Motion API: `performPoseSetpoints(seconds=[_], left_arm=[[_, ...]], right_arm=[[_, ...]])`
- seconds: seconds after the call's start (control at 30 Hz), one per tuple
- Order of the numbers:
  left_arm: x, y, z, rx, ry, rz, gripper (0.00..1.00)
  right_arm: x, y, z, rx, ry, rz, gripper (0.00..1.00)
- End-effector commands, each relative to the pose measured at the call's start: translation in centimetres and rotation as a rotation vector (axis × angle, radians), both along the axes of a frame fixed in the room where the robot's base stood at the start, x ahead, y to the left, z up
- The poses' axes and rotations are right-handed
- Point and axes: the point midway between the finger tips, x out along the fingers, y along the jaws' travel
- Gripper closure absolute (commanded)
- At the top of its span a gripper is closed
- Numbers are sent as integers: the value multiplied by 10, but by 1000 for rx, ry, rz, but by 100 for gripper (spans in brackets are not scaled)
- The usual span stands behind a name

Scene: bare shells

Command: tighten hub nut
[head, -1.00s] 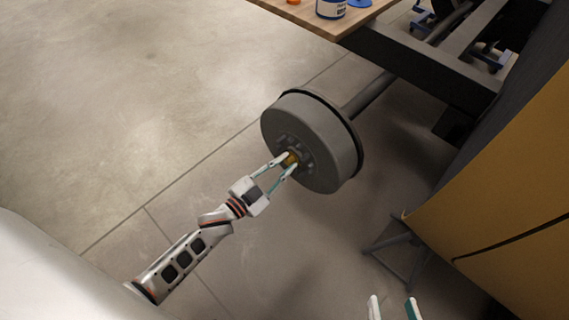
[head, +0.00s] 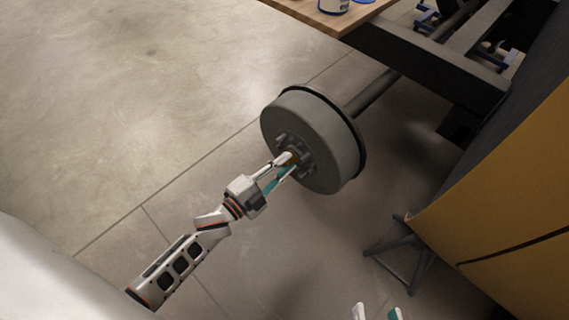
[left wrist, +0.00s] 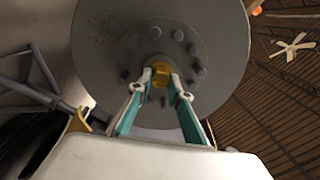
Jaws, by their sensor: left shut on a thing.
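The hub (head: 305,140) is a grey drum with a ring of studs, at the end of an axle in the middle of the head view. It also fills the upper part of the left wrist view (left wrist: 105,50). The brass-coloured hub nut (left wrist: 160,70) sits at the drum's centre. My left gripper (left wrist: 163,88) is shut on the nut, one fingertip on each side of it. In the head view the fingers (head: 285,166) partly cover the nut. My right gripper (head: 377,312) shows only as two spaced fingertips at the bottom edge, apart and with nothing between them.
A dark chassis beam (head: 430,65) and the axle (head: 372,92) run behind the drum. A wooden tabletop (head: 335,22) with a blue-and-white container (head: 333,5) is above. A dark stand (head: 400,250) and a yellow panel (head: 500,200) are at right. The floor at left is clear.

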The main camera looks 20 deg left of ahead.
Motion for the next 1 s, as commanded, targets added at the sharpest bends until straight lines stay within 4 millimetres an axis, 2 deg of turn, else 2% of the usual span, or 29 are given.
performPoseSetpoints(seconds=[0.37, 0.4, 0.43, 0.47, 0.8, 1.0], left_arm=[[0, 0, -1, 8, -1, 0, 100], [0, 0, -1, 7, -1, 0, 76], [0, 0, -1, 7, -1, 0, 68], [0, 0, -1, 7, -1, 0, 65], [-1, 1, 0, 5, 0, 0, 65], [-22, 8, -2, 5, 2, 1, 65]], right_arm=[[0, -1, -1, -2, 0, 1, 60], [0, -1, -1, -3, 0, 1, 60], [0, -1, -1, -4, 0, 1, 60], [0, -1, -1, -4, 0, 1, 60], [-1, -3, -2, -9, 1, 4, 60], [-1, -2, -1, -7, -1, 2, 60]])
